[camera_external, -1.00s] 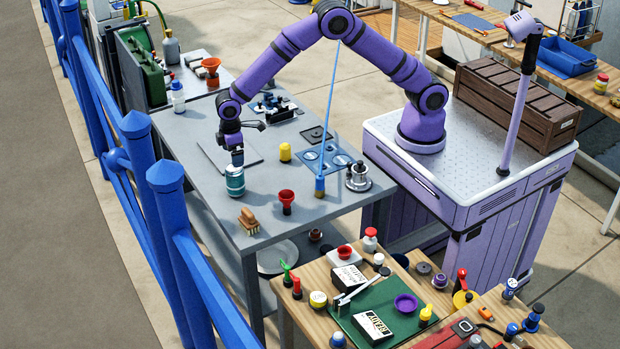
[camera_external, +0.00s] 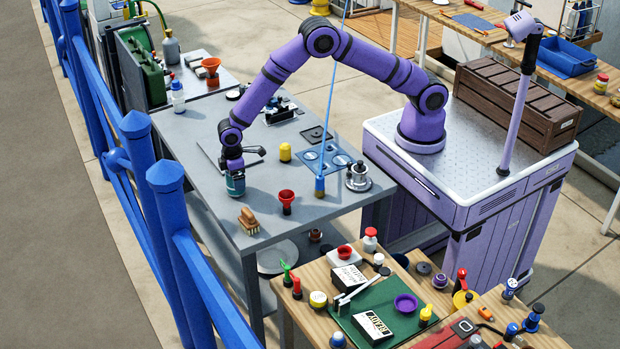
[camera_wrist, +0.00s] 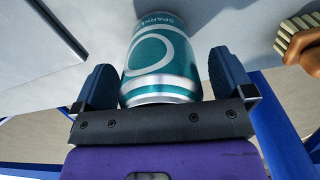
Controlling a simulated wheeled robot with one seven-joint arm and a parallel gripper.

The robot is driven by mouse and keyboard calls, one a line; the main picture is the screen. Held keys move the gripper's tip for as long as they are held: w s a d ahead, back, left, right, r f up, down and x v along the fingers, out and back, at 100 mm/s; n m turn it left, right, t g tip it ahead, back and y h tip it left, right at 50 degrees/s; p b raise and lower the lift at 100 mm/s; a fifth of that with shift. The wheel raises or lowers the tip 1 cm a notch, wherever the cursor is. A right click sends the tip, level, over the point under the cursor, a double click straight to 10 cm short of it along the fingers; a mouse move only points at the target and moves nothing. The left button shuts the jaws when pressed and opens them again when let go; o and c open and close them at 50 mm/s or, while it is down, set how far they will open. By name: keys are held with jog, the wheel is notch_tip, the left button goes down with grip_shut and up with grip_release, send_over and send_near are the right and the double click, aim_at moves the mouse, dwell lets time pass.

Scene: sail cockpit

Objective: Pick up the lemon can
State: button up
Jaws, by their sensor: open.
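A teal can (camera_external: 235,186) with a silver rim stands upright on the grey table near its front left edge. It also shows in the wrist view (camera_wrist: 160,60), with a large white ring and part of a word on its side; I cannot tell whether it is the lemon can. My gripper (camera_external: 235,172) is lowered over it and hides its top in the outside view. In the wrist view my gripper (camera_wrist: 168,85) is open, with one dark finger on each side of the can's near end. I cannot tell whether the fingers touch it.
A wooden brush (camera_external: 249,221) lies in front of the can, also at the wrist view's right edge (camera_wrist: 303,45). A blue railing (camera_external: 170,215) runs along the table's left side.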

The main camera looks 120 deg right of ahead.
jog(key=shift+r, duration=0.1)
jog(key=c, duration=1.2)
